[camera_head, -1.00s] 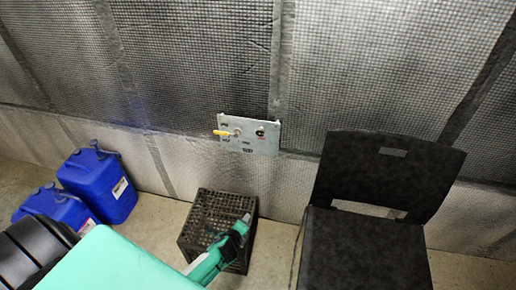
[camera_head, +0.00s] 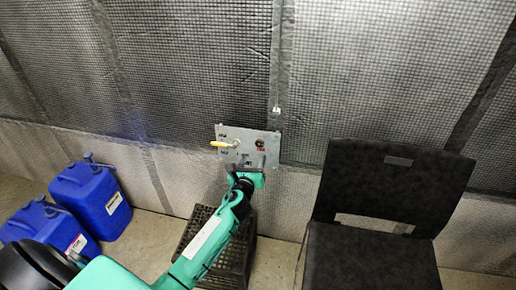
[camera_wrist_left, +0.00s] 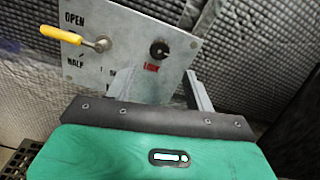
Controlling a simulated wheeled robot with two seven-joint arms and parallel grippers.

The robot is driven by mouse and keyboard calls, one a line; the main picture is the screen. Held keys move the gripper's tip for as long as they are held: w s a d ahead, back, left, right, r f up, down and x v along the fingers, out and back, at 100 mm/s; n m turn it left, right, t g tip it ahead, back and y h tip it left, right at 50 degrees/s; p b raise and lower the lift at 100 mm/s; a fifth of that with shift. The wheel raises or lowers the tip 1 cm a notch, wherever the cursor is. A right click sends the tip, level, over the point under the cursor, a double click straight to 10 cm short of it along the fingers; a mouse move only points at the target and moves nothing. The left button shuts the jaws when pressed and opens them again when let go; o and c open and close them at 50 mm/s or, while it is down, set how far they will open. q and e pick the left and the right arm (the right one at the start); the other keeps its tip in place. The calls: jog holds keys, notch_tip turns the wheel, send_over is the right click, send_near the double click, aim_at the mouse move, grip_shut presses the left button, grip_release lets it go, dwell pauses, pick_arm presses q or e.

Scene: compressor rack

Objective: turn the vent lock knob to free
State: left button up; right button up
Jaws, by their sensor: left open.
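The vent lock knob (camera_head: 260,143) is a small dark round knob on the right side of a grey metal panel (camera_head: 246,133) on the wall. In the left wrist view the knob (camera_wrist_left: 160,48) sits above a red "LOCK" label, with a pale mark on its face. A yellow-handled lever (camera_wrist_left: 62,34) is on the panel's left, by the "OPEN" and "HALF" labels. My left gripper (camera_head: 247,163) is just in front of the panel's lower part. In the left wrist view its fingers (camera_wrist_left: 160,85) are apart and empty, below the knob. They hide some lower labels. My right gripper is not in view.
A dark crate (camera_head: 238,257) stands on the floor below the panel, partly behind my left arm. A black chair (camera_head: 370,255) stands to the right. Two blue jerrycans (camera_head: 92,197) are at the left. The quilted wall around the panel is clear.

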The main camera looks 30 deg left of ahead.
aim_at(259, 144)
pick_arm(q)
jog(key=x, duration=0.6)
jog(key=shift+w+a+b, duration=0.1)
jog(key=shift+w+b, duration=0.3)
jog(key=shift+w+a, duration=0.15)
jog(key=shift+w, duration=0.45)
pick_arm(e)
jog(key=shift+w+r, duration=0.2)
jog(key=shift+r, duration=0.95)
pick_arm(q)
jog(key=c, duration=1)
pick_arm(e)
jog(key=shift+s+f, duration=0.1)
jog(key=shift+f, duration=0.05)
